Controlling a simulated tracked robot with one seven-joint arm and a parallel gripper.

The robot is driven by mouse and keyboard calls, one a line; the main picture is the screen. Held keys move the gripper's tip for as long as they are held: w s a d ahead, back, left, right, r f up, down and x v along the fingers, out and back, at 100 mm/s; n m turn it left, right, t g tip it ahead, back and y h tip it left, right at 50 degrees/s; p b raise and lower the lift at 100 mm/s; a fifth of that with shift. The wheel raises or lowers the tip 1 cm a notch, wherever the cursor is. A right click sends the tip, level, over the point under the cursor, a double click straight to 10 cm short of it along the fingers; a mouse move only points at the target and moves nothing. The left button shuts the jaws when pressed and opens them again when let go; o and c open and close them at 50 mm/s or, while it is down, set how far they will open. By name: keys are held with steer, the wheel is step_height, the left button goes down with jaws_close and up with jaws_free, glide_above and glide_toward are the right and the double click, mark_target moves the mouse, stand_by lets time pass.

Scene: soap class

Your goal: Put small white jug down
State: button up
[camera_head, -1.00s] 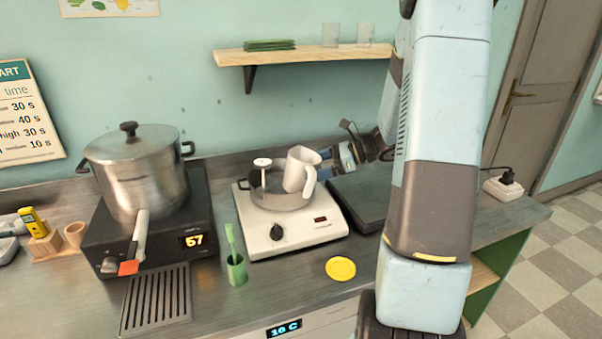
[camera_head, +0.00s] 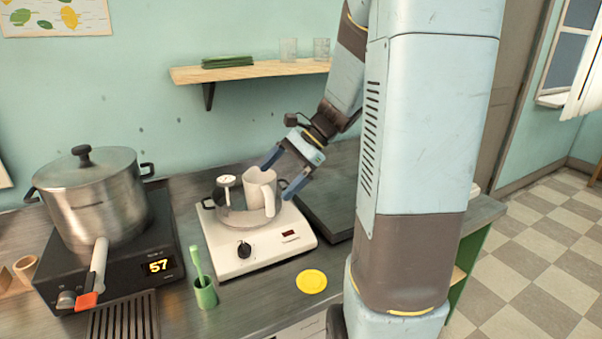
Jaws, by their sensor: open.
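The underside of the jug is hidden by the dish wall.
A steel pot (camera_head: 88,195) stands on a black hotplate (camera_head: 136,264) at left. A green cup with a brush (camera_head: 204,291) and a yellow disc (camera_head: 311,281) lie in front. A dark flat plate (camera_head: 333,209) is at right. A shelf (camera_head: 245,73) hangs above.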

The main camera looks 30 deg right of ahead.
steer(key=s+a+r+n+t+h, duration=0.1)
steer(key=s+r+n+t+h, duration=0.1)
steer(key=s+r+n+h, duration=0.2)
steer(key=s+a+r+n+t+h, duration=0.1)
steer(key=s+r+n+h, duration=0.3)
steer(key=s+n, duration=0.6)
steer(key=shift+s+a+r+n+t+h, duration=0.4)
steer(key=shift+s+t, duration=0.1)
steer(key=shift+s, duration=0.6)
stand_by(0.8)
